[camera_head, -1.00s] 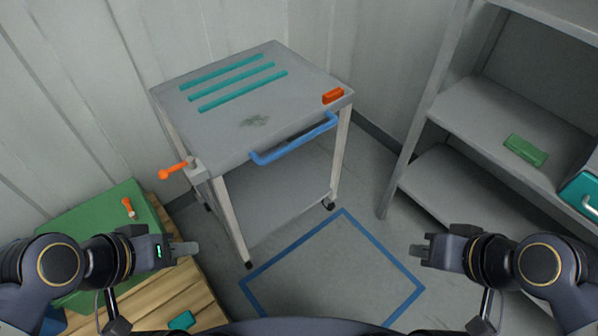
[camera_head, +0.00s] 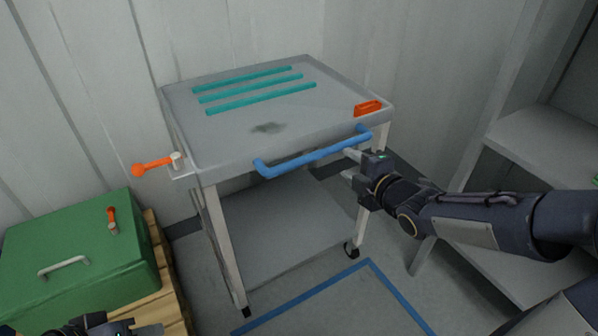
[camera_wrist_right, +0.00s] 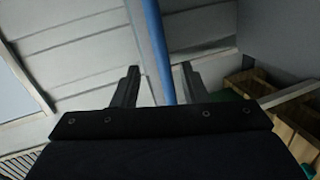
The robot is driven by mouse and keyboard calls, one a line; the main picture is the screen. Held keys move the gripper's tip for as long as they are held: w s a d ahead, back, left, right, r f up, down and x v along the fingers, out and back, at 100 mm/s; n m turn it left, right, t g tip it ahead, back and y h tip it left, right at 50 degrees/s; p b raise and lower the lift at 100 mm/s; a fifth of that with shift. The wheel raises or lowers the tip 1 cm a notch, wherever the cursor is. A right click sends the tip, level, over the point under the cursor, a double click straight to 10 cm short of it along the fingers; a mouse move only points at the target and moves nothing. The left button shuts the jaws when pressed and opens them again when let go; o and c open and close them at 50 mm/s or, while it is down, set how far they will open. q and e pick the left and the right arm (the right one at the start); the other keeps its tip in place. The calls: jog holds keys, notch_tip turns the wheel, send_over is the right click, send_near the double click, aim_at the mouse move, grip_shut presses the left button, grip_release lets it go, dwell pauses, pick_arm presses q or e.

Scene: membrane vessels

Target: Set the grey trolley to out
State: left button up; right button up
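The grey trolley (camera_head: 230,132) stands against the back wall, with teal strips on its top and a blue bar handle (camera_head: 312,156) along its front edge. An orange lever (camera_head: 152,166) sticks out at its left front corner, and an orange block (camera_head: 368,108) sits at its right front corner. My right gripper (camera_head: 348,164) is open just below the handle's right part. In the right wrist view the blue handle (camera_wrist_right: 157,48) runs between the two open fingers; I cannot tell whether they touch it. My left gripper (camera_head: 140,330) is at the bottom left edge, mostly cut off.
A blue outlined rectangle (camera_head: 300,292) marks the floor in front of the trolley, and the floor inside it is clear. A green case (camera_head: 80,245) sits on a wooden pallet (camera_head: 168,290) at left. A grey shelf (camera_head: 545,150) stands at right.

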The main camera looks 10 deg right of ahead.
aim_at(326, 155)
jog(key=w+a, duration=0.1)
jog(key=w, duration=0.1)
jog(key=w+a+f+n, duration=0.1)
jog(key=w+a, duration=0.1)
jog(key=w, duration=0.1)
jog(key=w+a+f+n+y+b, duration=0.1)
jog(key=w, duration=0.2)
jog(key=shift+w+a+f, duration=0.15)
jog(key=shift+w+a, duration=0.05)
jog(key=shift+a, duration=0.1)
grip_shut()
